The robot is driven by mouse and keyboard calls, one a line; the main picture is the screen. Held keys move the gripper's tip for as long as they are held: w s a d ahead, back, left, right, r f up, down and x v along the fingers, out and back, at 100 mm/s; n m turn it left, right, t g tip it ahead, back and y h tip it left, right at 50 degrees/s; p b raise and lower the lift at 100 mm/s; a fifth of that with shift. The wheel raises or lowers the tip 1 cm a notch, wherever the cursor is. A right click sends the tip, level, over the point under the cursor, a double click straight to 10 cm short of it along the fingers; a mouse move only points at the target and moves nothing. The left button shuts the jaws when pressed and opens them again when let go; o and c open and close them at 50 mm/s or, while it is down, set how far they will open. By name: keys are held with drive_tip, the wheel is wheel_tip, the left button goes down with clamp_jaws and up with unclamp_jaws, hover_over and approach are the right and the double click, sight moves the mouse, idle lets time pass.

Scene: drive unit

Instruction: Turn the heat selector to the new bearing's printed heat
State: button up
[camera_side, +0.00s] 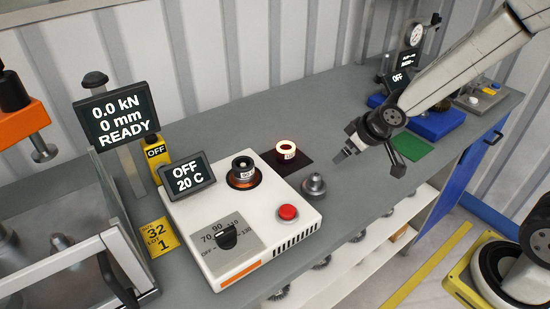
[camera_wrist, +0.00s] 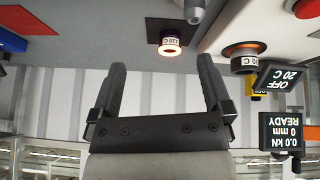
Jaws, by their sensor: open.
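The heat selector (camera_side: 227,237) is a black knob on the front of a white heater box (camera_side: 205,212). Its dial is marked OFF, 70, 90, 110 and a higher figure; I cannot tell its pointer direction surely. The heater display (camera_side: 187,177) reads OFF, 20 C. A labelled ring (camera_side: 243,168) sits on the heater's round plate. A glowing ring (camera_side: 287,149) with a printed label stands on a dark mat; both labels are too small to read surely. My gripper (camera_side: 370,162) is open and empty, above the bench right of the box. It also shows in the wrist view (camera_wrist: 163,64).
A red button (camera_side: 288,212) is on the box. A grey stepped metal part (camera_side: 314,185) stands beside it. A press display (camera_side: 117,115) reads 0.0 kN, 0 mm, READY. A yellow tag (camera_side: 159,237) lies left of the box.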

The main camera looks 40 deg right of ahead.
drive_tip(key=w+n+t+y, duration=0.1)
drive_tip(key=w+n+t, duration=0.1)
drive_tip(key=w, duration=0.4)
drive_tip(key=n+g+y, duration=0.3)
drive_tip(key=n+y, duration=0.6)
drive_tip(key=y, duration=0.3)
approach(252, 161)
drive_tip(key=w+a, duration=0.1)
drive_tip(key=w+a+f, duration=0.1)
drive_tip(key=a, duration=0.1)
drive_tip(key=shift+w+a, duration=0.2)
drive_tip(key=shift+w, duration=0.1)
drive_tip(key=shift+s+a+f+n+g, duration=0.25)
drive_tip(key=shift+s+f+n+g, duration=0.1)
drive_tip(key=shift+n, duration=0.15)
drive_tip(key=shift+x, duration=3.9)
drive_tip(key=shift+c, duration=0.2)
